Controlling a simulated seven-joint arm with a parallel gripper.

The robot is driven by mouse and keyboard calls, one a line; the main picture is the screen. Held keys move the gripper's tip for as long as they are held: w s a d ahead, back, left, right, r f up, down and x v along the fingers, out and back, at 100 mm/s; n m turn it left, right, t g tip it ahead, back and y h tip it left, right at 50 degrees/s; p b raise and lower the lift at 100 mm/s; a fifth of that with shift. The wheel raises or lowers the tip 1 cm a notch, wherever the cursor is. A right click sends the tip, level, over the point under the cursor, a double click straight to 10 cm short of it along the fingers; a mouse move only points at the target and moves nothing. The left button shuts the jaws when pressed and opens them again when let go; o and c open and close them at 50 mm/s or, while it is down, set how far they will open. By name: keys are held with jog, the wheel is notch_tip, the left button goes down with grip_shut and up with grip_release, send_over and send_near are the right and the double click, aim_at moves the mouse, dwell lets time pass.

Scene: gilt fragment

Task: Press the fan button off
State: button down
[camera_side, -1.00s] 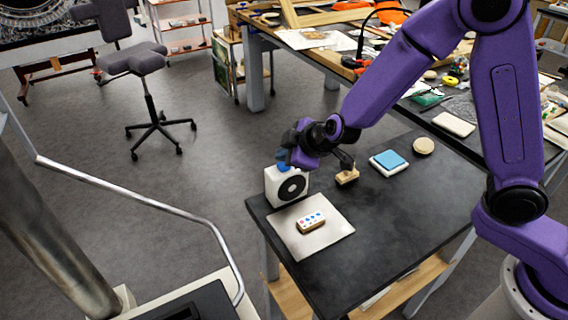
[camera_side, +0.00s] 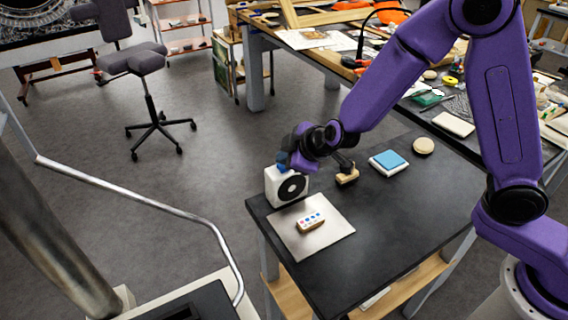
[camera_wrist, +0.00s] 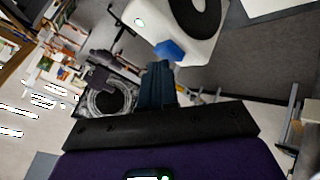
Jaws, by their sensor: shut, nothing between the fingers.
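The fan (camera_side: 274,187) is a white box with a round black grille, standing upright at the far left corner of the black table. In the wrist view the fan (camera_wrist: 194,48) shows at the top, with a blue button (camera_wrist: 171,50) at its edge. My gripper (camera_side: 284,164) is just above the fan's top in the side view. In the wrist view my gripper (camera_wrist: 160,68) shows dark blue fingers shut together, with tips close to the blue button. I cannot tell whether they touch it. In the side view the button is hard to separate from the fingers.
A pale square plate (camera_side: 330,235) with a small panel of coloured buttons (camera_side: 311,222) lies in front of the fan. A dark-handled wooden block (camera_side: 347,177), a blue-topped pad (camera_side: 388,162) and a round wooden disc (camera_side: 424,146) are to the right. The table's front right is clear.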

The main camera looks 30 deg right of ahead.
dwell(0.3)
jog(key=shift+r, duration=0.5)
jog(key=shift+r, duration=3)
